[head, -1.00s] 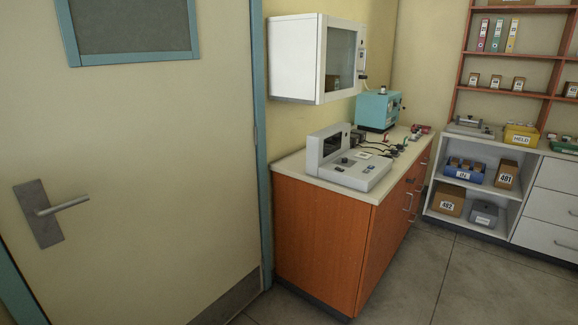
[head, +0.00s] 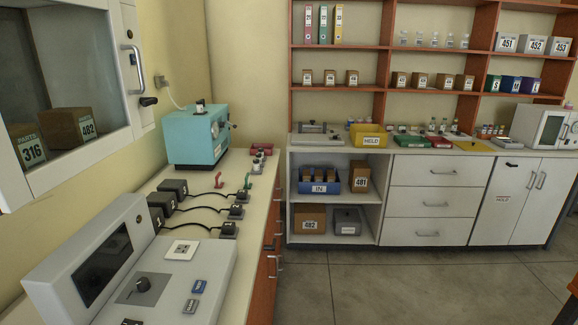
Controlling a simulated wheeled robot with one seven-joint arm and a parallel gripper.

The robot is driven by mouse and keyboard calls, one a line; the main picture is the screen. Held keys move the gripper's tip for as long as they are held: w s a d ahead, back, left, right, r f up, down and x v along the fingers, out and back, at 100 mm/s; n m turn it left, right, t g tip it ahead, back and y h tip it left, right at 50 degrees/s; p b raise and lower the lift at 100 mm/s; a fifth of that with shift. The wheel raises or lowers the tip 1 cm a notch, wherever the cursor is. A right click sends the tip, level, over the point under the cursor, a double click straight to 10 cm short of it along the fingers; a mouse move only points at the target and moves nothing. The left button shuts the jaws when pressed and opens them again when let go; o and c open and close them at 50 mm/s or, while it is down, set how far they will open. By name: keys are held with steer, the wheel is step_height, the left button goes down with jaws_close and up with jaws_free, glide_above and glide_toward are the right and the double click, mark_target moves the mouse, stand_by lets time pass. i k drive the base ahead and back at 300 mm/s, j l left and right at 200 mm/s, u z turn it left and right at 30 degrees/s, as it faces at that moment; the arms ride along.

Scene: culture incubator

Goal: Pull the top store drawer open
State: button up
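A white unit of three stacked drawers stands in the back counter, right of the open shelves. Its top drawer (head: 465,172) looks shut, flush with the middle drawer (head: 430,204) and the bottom drawer (head: 430,232). Each drawer has a small metal bar handle; the top drawer's handle (head: 443,173) is near the middle of its front. An orange-fronted counter on the left also has metal handles (head: 274,262) along its side, seen edge-on. My gripper is not in view.
Open grey floor (head: 385,285) lies before the drawers. The left counter (head: 262,200) carries a grey console (head: 130,265) and a teal machine (head: 196,135). A white wall cabinet (head: 130,70) juts out at upper left. A white double-door cupboard (head: 520,200) adjoins the drawers.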

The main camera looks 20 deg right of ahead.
mark_target(411, 170)
steer(key=i+l+z, duration=0.25)
steer(key=i+z, duration=0.2)
steer(key=i, duration=0.45)
steer(key=i+j+z, duration=0.1)
steer(key=i+z, duration=0.3)
steer(key=i, duration=0.5)
steer(key=i+j, duration=0.1)
steer(key=i, duration=0.5)
steer(key=i+z, duration=0.1)
steer(key=i, duration=0.55)
steer(key=i+j, duration=0.2)
steer(key=i, duration=0.4)
steer(key=i+z, duration=0.3)
steer(key=i, duration=0.15)
